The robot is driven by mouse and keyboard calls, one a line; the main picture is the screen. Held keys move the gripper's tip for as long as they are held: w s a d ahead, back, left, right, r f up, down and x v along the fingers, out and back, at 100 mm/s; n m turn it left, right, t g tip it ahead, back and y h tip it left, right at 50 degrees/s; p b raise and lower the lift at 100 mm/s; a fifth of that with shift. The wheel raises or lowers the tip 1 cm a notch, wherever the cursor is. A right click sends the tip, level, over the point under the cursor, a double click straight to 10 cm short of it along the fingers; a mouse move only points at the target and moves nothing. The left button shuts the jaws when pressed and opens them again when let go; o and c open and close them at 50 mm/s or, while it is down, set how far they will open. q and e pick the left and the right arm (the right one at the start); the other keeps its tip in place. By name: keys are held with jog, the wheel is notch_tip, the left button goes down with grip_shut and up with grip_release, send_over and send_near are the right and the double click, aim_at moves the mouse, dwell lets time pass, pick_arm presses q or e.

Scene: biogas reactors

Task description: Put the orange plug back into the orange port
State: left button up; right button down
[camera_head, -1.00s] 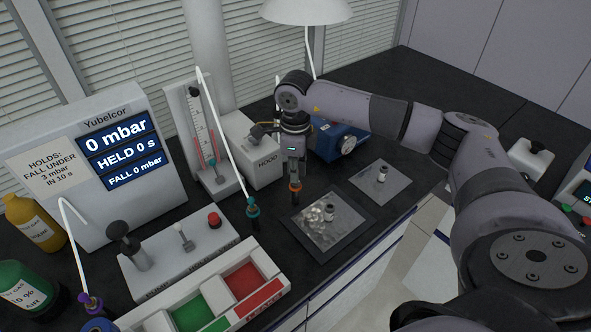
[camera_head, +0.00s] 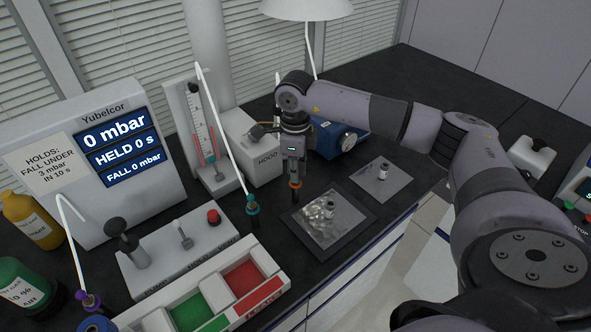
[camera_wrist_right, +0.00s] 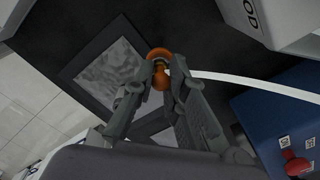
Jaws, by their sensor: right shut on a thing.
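My right gripper (camera_head: 294,176) points down over the black bench and is shut on the orange plug (camera_wrist_right: 158,80). A white tube runs from the plug to the right in the right wrist view. An orange ring (camera_wrist_right: 160,54) shows just beyond the fingertips there. In the head view, orange (camera_head: 295,185) shows directly below the fingers, with a short black piece under it. I cannot tell plug from port there, or whether the plug is seated. My left gripper is not in view.
The HOOD box (camera_head: 262,160) and a blue device (camera_head: 332,140) stand close behind. A teal connector (camera_head: 252,207) with a white tube stands to the left. The display reads 0 mbar.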

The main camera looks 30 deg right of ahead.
jog(key=c, duration=1.5)
grip_release()
jog(key=shift+c, duration=0.2)
notch_tip(320, 180, up, 12)
jog(key=shift+s+a, duration=0.1)
